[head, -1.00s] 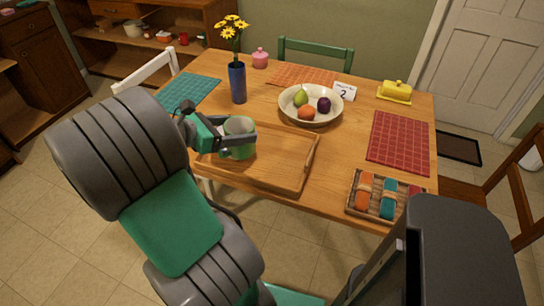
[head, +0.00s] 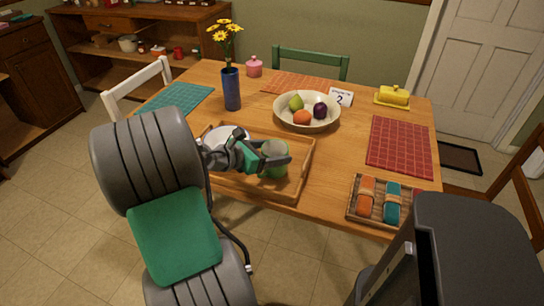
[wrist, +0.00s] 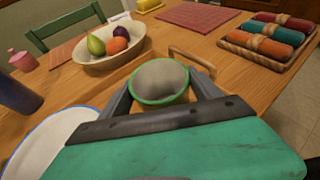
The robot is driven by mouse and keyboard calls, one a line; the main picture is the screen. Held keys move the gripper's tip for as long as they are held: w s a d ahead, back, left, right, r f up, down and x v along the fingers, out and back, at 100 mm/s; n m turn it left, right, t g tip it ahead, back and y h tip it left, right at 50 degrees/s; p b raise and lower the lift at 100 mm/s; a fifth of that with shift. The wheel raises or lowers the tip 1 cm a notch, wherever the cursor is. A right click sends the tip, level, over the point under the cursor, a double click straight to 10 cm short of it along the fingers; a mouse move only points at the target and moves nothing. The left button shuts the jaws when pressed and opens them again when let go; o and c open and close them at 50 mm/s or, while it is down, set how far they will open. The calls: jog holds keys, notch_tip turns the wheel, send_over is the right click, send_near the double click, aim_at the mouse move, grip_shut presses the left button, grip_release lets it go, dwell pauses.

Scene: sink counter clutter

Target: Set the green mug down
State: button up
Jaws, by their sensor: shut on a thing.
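The green mug (head: 274,160) is held upright or nearly so by my gripper (head: 272,154), over the right part of the wooden tray (head: 305,170). In the wrist view the mug (wrist: 160,80) shows its green rim and pale grey inside between the two fingers of my gripper (wrist: 161,94). The fingers are shut on its sides. The mug's base is hidden, so I cannot tell whether it touches the tray. A white plate with a blue rim (wrist: 50,142) lies left of the mug, partly hidden by my gripper in the head view (head: 228,133).
A fruit bowl (head: 307,122) stands behind the tray, and a blue vase (head: 232,90) with yellow flowers behind left. A crate of rolled cloths (head: 380,202) and a red placemat (head: 400,146) lie to the right. Bare table shows between tray and placemat.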

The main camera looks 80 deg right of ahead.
jog(key=o, duration=1.4)
jog(key=shift+f, duration=0.1)
jog(key=shift+o, duration=0.2)
jog(key=shift+w+a+r, duration=0.15)
jog(key=shift+a+r, duration=0.05)
jog(key=shift+r, duration=0.1)
jog(key=p+v, duration=0.2)
jog(key=v, duration=0.9)
jog(key=shift+a+p, duration=0.2)
jog(key=shift+p, duration=0.1)
jog(key=shift+w, duration=0.1)
